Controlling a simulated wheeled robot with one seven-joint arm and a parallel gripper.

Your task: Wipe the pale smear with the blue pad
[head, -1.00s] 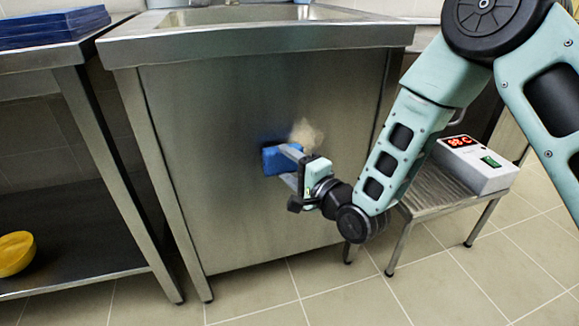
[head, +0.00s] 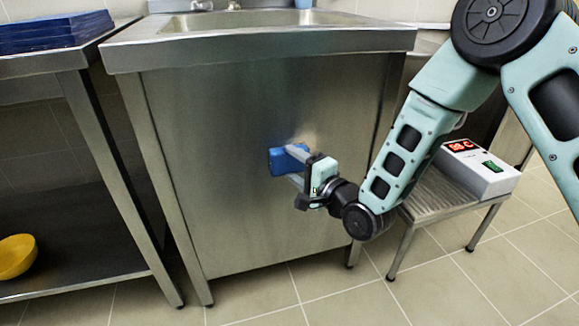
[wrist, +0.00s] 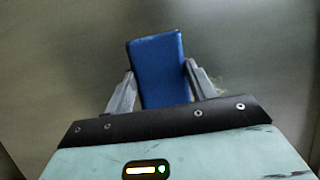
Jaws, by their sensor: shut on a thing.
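The blue pad (head: 277,161) is a small block against the steel front panel of the sink cabinet (head: 225,220). My gripper (head: 293,166) is shut on the pad, with a finger on either side of it. In the wrist view the pad (wrist: 157,68) sits slightly tilted between the two fingers (wrist: 159,82). Of the pale smear, only a faint trace (wrist: 219,86) shows beside the right finger in the wrist view. The panel behind the pad is hidden.
A low metal stand (head: 436,196) with a white box with a red display (head: 478,168) is right of the cabinet, close to my arm. A steel shelf unit at left holds blue trays (head: 55,31) and a yellow bowl (head: 16,257). The lower panel is clear.

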